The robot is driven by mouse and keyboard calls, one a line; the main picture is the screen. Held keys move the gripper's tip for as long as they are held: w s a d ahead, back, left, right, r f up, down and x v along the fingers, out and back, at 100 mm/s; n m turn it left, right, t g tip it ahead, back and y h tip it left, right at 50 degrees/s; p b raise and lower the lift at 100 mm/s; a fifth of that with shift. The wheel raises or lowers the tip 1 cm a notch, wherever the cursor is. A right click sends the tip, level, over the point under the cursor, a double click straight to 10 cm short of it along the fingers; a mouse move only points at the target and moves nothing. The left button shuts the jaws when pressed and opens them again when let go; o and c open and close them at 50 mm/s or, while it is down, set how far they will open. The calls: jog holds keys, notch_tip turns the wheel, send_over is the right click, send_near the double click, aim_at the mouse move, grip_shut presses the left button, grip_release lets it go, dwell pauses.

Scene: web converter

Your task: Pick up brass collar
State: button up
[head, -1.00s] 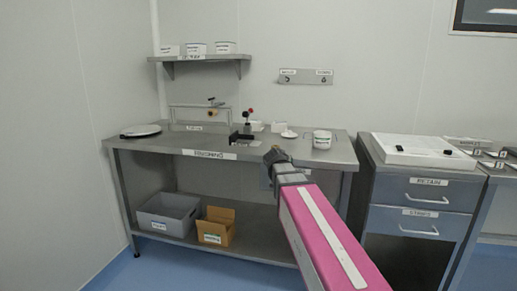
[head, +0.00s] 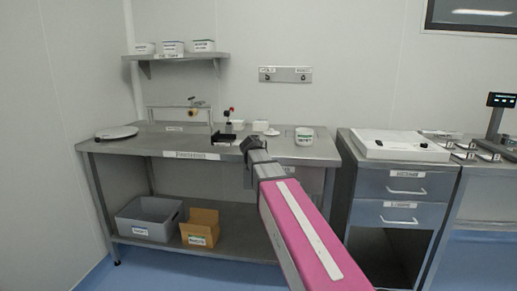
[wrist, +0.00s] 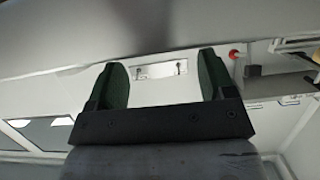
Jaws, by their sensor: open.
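A small brass-coloured piece (head: 193,113), which looks like the brass collar, shows at the metal bar frame on the back left of the steel bench. It is too small to make out its shape or how it is held. My gripper (head: 250,143) is in front of the bench's middle, to the right of the brass piece and apart from it. In the wrist view my gripper (wrist: 164,72) shows two green fingers spread wide with nothing between them. The wall plate shows behind the gap.
A drawer cabinet (head: 402,188) stands at right.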

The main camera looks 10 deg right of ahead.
jog(key=x, duration=0.4)
jog(key=c, duration=1.1)
jog(key=shift+c, duration=0.2)
jog(key=shift+r, duration=0.2)
